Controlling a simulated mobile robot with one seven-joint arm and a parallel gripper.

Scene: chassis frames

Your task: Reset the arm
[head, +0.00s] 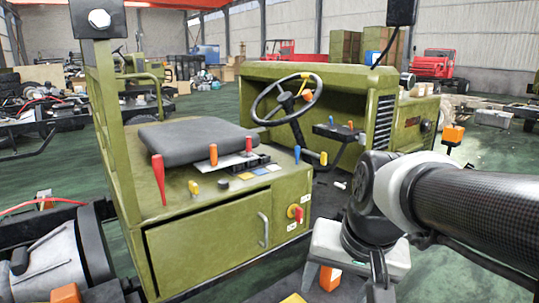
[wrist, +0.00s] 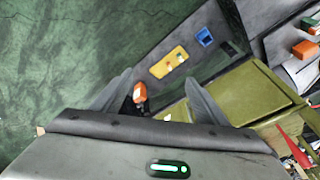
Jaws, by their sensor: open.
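My arm (head: 470,200) reaches in from the right edge of the head view, with a black tube and a pale joint. It bends down at a dark joint in front of the green vehicle (head: 200,215). My gripper (wrist: 159,78) shows in the wrist view with its two dark fingers spread apart. It is open, and nothing is seen held between the fingers. An orange part (wrist: 140,92) and a yellow plate (wrist: 169,62) appear beyond the fingers; their distance is hard to tell. The fingers cannot be made out in the head view.
The vehicle carries a grey seat (head: 195,140), a steering wheel (head: 287,98) and several levers, including a red one (head: 158,178). A green post (head: 112,130) stands at its left. Machine parts (head: 50,265) lie at lower left. Green floor (head: 212,103) is open behind the vehicle.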

